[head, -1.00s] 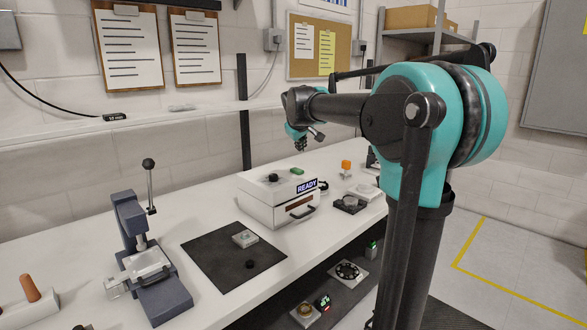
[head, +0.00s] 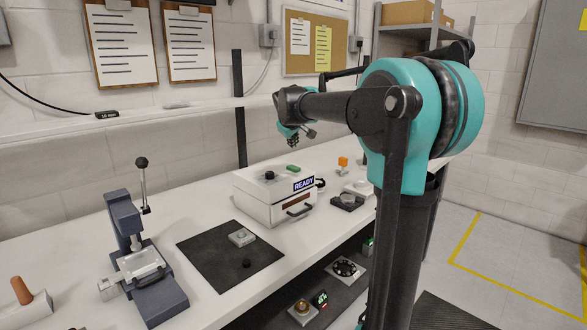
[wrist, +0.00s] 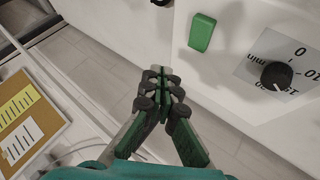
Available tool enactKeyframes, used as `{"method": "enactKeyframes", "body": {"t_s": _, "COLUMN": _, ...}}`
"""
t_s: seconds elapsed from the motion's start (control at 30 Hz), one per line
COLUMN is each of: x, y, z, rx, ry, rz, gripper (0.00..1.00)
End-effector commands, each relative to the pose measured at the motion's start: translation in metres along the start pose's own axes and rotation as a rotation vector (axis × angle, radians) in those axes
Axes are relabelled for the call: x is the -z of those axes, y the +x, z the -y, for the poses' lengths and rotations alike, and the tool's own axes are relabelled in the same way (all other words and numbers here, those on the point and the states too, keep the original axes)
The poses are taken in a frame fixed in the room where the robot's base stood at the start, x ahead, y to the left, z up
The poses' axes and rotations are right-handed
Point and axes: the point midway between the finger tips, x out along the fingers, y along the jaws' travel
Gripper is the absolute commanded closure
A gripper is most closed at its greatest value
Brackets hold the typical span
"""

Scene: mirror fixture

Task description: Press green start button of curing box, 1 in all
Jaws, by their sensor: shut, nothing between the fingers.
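The curing box (head: 254,204) is a white case on the bench, with a lit "READY" display (head: 303,183) and a front handle. Its green start button (head: 293,169) is on the top, beside a black knob (head: 270,175). In the wrist view the green button (wrist: 201,32) is near the top, right of centre, and the dial knob (wrist: 277,75) is to its right. My gripper (wrist: 158,80) is shut and empty, with its fingertips below and left of the button in that view. In the head view my gripper (head: 297,138) hangs above the box, apart from the button.
A lever press (head: 140,255) and a dark mat (head: 215,268) with small parts are left of the box. An orange part (head: 343,162) and several small fixtures are to its right. A corkboard (head: 300,60) hangs behind. A lower shelf holds more devices.

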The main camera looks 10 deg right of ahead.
Motion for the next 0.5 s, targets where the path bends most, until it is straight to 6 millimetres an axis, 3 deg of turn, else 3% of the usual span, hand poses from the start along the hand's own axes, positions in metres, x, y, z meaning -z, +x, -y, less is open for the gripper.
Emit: {"method": "enactKeyframes", "body": {"t_s": 0.5, "x": -0.027, "y": 0.038, "z": 0.027, "rx": 0.0, "ry": 0.0, "rz": 0.0, "gripper": 1.0}}
